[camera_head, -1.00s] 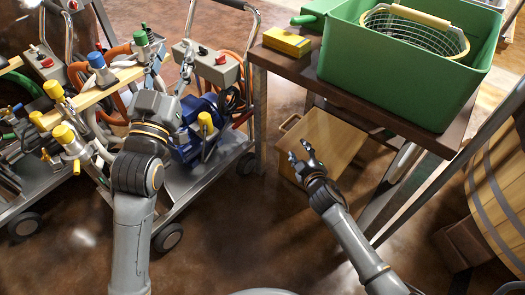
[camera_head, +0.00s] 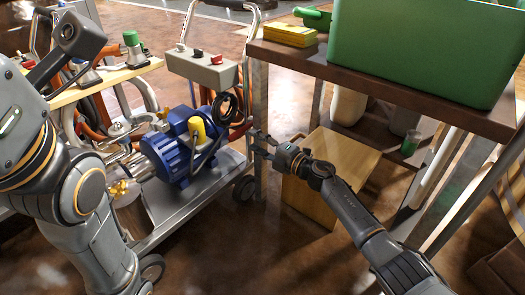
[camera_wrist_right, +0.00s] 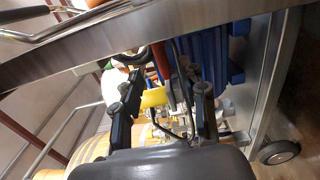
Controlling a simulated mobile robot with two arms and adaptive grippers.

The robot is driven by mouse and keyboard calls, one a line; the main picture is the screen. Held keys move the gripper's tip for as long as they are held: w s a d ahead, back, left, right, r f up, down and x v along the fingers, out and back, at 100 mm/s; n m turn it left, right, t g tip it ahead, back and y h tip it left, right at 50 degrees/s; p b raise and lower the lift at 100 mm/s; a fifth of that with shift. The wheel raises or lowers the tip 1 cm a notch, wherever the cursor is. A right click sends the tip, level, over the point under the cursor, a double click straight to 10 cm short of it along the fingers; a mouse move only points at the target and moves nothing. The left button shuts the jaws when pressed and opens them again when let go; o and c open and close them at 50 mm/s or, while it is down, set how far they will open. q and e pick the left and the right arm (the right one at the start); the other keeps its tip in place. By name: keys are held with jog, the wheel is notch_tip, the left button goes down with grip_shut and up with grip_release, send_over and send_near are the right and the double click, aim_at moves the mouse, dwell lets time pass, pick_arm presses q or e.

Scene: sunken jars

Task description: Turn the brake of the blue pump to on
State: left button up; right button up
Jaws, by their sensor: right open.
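The blue pump (camera_head: 168,155) sits on the cart in the head view, with a yellow handle (camera_head: 198,130) on its top. A red lever (camera_head: 240,132) sticks out at its right side, near the cart's upright. It also shows in the right wrist view (camera_wrist_right: 162,62), between my fingers and beyond them. I cannot tell surely which part is the brake. My right gripper (camera_head: 258,143) is open and empty, just right of the pump and lever, pointing left at them.
A grey control box (camera_head: 205,68) with a red switch stands on the cart (camera_head: 200,210) above the pump. A table with a green bin (camera_head: 425,50) and yellow pack (camera_head: 289,34) is at right. A wooden box (camera_head: 330,165) stands on the floor beside my right arm.

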aim_at(241, 134)
jog(key=b+x, duration=0.3)
jog(key=x, duration=0.1)
jog(key=shift+w+a+f, duration=0.15)
jog(key=shift+w+a, duration=0.25)
jog(key=shift+w+a+b, duration=0.25)
jog(key=shift+a+b, duration=0.05)
jog(key=shift+b, duration=0.1)
